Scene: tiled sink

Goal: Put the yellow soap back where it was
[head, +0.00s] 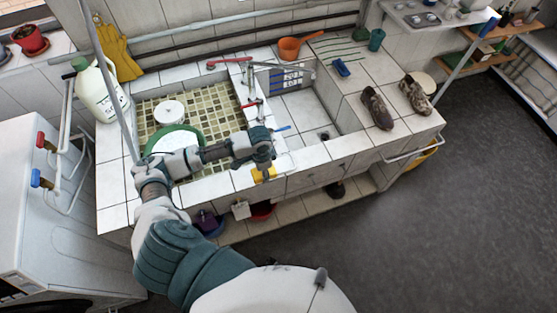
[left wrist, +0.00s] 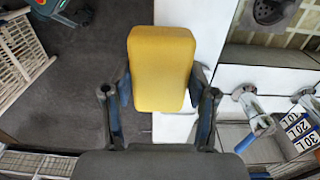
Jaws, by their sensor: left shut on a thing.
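The yellow soap (head: 263,175) is a rounded block held in my left gripper (head: 260,163). In the head view, it shows at the tiled front edge of the sink, mostly below the gripper. In the left wrist view, the soap (left wrist: 160,65) stands out between the two fingers of the left gripper (left wrist: 160,88), with the white tiled edge and the dark floor behind it. I cannot tell whether it touches the tiles. My right gripper is not in view.
The left basin, with green mosaic, holds a green-rimmed round basin (head: 188,132) and a white round item (head: 170,111). The right basin (head: 312,118) looks mostly empty. Taps (head: 257,105) stand on the divider. Shoes (head: 377,108) and a blue brush (head: 341,68) lie on the right tiles.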

